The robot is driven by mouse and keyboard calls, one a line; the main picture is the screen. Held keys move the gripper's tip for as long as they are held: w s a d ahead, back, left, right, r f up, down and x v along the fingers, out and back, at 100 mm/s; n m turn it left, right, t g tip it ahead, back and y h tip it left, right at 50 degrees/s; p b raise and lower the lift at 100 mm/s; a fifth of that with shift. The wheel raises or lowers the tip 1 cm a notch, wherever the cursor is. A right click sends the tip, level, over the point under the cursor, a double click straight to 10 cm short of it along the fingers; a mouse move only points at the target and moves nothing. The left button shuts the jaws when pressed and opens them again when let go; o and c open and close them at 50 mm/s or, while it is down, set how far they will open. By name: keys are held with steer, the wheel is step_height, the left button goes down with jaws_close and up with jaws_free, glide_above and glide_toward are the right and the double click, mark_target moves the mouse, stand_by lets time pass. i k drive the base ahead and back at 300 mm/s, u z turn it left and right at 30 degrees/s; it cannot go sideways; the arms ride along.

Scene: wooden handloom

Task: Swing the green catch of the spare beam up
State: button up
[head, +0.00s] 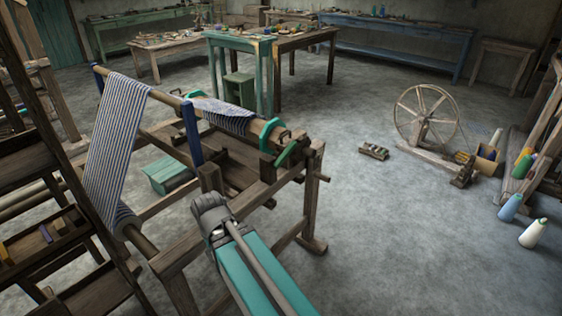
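The spare beam (250,122) lies across the wooden loom frame, with striped cloth (222,114) wound on it. The green catch (286,154) is a short slanted bar at the front right of this end, beside a dark bracket. I cannot tell exactly how it meets the beam. My teal and grey arm reaches up from the bottom edge and ends in view at a grey joint, left of and nearer than the catch. I see no gripper fingers; my gripper is not in view.
Blue uprights (192,132) and a striped warp (115,135) stand left of the beam. A wooden rack (60,225) fills the left edge. A spinning wheel (427,115) and yarn cones (510,207) are at right. The floor (400,235) right of the loom is largely clear.

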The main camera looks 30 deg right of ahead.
mark_target(280, 160)
steer(key=k, duration=1.35)
steer(key=z, duration=0.35)
steer(key=i, duration=0.9)
steer(key=z, duration=0.55)
steer(key=i, duration=0.75)
steer(key=u, duration=0.25)
